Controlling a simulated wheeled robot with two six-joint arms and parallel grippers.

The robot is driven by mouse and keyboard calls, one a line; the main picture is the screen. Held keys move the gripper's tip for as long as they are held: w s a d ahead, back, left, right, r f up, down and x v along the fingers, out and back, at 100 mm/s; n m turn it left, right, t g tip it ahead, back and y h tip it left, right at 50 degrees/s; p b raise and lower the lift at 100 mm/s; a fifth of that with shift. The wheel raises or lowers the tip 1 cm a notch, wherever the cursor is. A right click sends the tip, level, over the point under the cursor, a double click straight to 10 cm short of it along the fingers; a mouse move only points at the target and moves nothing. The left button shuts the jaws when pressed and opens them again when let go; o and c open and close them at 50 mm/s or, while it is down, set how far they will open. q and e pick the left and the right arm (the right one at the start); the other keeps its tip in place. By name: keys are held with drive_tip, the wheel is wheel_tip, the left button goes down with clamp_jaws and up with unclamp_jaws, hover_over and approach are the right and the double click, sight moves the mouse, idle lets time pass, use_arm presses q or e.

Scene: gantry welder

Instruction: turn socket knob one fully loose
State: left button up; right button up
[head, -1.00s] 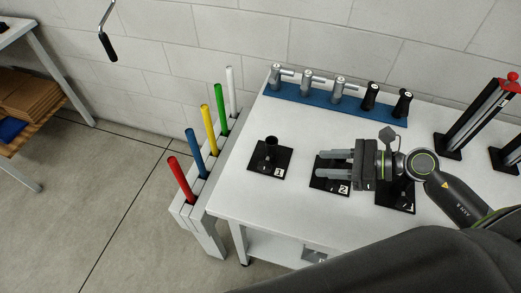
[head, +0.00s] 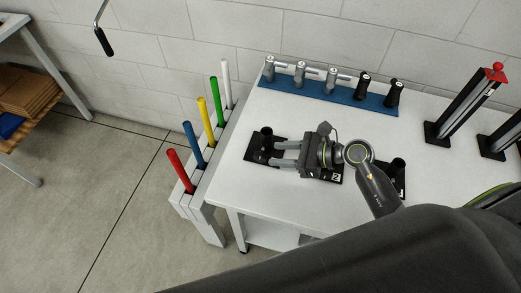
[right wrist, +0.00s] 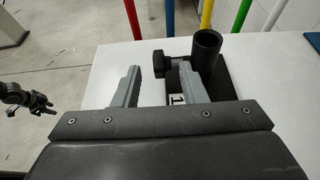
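Socket one is a black upright tube (right wrist: 206,48) on a black base plate marked 1 (right wrist: 216,78), at the left part of the white table. In the head view its tube (head: 265,137) stands just left of my right gripper (head: 276,153). The black socket knob (right wrist: 158,62) sticks out at the left side of the tube in the right wrist view. My right gripper (right wrist: 160,76) is open, its two grey fingers apart, with the knob in line with the gap near the fingertips. I cannot tell whether a finger touches it.
Socket two's plate (head: 336,177) is under my right gripper, with a third socket (head: 398,165) to its right. A blue rack (head: 318,91) holds several grey and black parts at the back. A stand of coloured rods (head: 203,187) is at the table's left.

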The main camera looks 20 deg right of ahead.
sight(263, 154)
drive_tip(key=shift+p+x, duration=0.6)
drive_tip(key=shift+x, duration=2.55)
drive_tip(key=shift+c, duration=0.2)
clamp_jaws()
